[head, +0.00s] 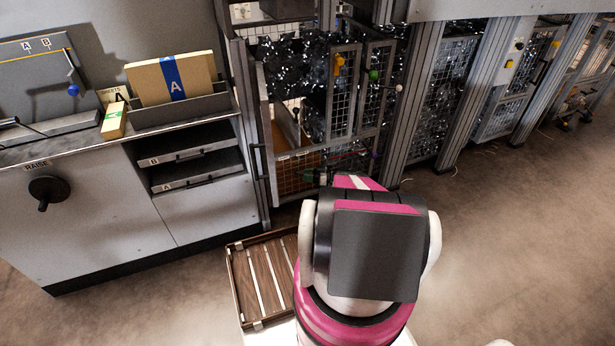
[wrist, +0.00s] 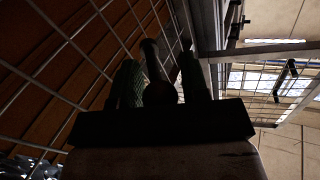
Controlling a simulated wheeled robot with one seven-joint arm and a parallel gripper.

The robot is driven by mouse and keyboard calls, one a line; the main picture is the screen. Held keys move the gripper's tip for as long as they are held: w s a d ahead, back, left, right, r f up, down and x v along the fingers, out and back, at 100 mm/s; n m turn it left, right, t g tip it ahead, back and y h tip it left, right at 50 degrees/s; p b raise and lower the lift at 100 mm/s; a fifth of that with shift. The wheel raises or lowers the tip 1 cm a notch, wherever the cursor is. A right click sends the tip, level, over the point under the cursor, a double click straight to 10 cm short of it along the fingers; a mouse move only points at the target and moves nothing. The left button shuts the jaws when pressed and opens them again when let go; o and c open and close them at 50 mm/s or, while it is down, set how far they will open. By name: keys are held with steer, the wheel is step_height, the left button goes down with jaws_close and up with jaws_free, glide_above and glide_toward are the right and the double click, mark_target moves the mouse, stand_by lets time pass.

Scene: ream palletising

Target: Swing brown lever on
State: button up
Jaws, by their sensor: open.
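In the wrist view, my gripper (wrist: 160,62) is open, its two dark green ribbed fingers apart. A lever with a rounded knob (wrist: 160,91) lies between them, its bar running up past the fingertips. It is in deep shadow, so I cannot tell whether its colour is brown, or whether either finger touches it. In the head view, my gripper (head: 316,176) is low in front of the mesh-doored cage (head: 297,172), mostly hidden by my arm. I cannot make out a brown lever in that view.
The cage front carries an orange handle (head: 339,64), a green knob (head: 374,75) and a white knob (head: 399,88). A slatted wooden pallet (head: 240,285) lies on the floor at left. A grey workbench (head: 110,215) stands further left. The floor at right is clear.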

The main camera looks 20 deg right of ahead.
jaws_close()
steer(key=shift+w+d+n+g+y, duration=0.2)
steer(key=shift+n+g+y, duration=0.15)
steer(key=shift+g, duration=0.25)
jaws_free()
steer(key=v, duration=1)
steer(key=shift+s+d, duration=0.2)
steer(key=shift+d, duration=0.15)
steer(key=shift+r, duration=0.1)
